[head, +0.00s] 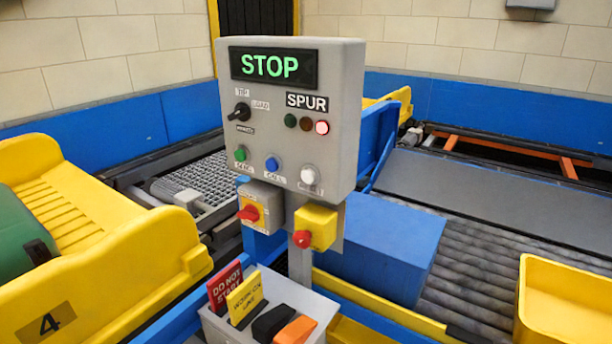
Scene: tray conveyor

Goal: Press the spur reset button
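A grey control panel (345,110) stands upright on a post in the middle of the head view. Its display (274,67) reads STOP in green. Under the SPUR label (307,102) are three lamps, and the right red lamp (322,128) is lit. Along the panel's bottom are a green button (240,153), a blue button (272,164) and a white button (309,174). The small label under the white button seems to read RESET, but it is blurred. A black selector knob (240,112) sits at the panel's left. Neither of my grippers is in view.
Below the panel hang two boxes with red knobs, one grey (273,200) and one yellow (322,219). A grey holder (213,326) with cards stands in front. A yellow tray (130,240) is at left, a blue box (385,240) and roller conveyor (470,265) at right.

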